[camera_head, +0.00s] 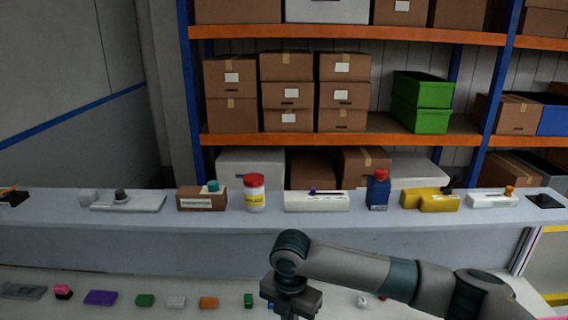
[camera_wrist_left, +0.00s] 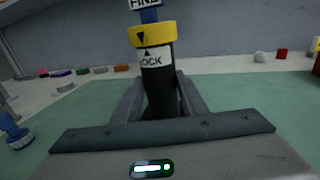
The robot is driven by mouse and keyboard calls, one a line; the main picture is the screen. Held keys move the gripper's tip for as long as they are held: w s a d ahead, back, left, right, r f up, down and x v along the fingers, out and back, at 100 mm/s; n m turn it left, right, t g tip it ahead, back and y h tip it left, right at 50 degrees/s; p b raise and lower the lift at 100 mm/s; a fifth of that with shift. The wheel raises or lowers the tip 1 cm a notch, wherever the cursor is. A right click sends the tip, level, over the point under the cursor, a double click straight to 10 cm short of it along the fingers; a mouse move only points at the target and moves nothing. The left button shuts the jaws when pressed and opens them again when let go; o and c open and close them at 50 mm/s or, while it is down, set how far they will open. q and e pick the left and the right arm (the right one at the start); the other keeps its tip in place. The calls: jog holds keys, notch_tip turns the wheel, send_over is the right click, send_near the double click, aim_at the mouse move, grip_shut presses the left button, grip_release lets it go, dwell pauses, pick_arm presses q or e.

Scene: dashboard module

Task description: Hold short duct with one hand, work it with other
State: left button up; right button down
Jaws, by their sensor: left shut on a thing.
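In the left wrist view, my left gripper (camera_wrist_left: 160,88) is shut on a black cylinder (camera_wrist_left: 160,84). It has a yellow ring (camera_wrist_left: 153,35) with a dark triangle, a white label reading "LOCK", and a blue section (camera_wrist_left: 150,14) above the ring. It stands roughly upright between the fingers, tilted slightly; its top is cut off. I cannot tell whether it is the short duct. In the head view, my right gripper (camera_head: 291,300) hangs at the bottom edge with its fingertips out of frame. My left gripper is not in the head view.
A grey ledge (camera_head: 120,225) carries a white bottle with a red cap (camera_head: 254,192), a blue bottle (camera_head: 378,192) and several small devices. Small coloured blocks, one purple (camera_head: 100,297), line the surface below. The wrist view shows a green surface (camera_wrist_left: 235,92) and a blue part (camera_wrist_left: 14,133).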

pick_arm(q)
jog(key=o, duration=1.5)
jog(key=shift+s, duration=0.15)
jog(key=v, duration=1.1)
jog(key=shift+s+d+f, duration=0.1)
jog(key=shift+s, duration=0.25)
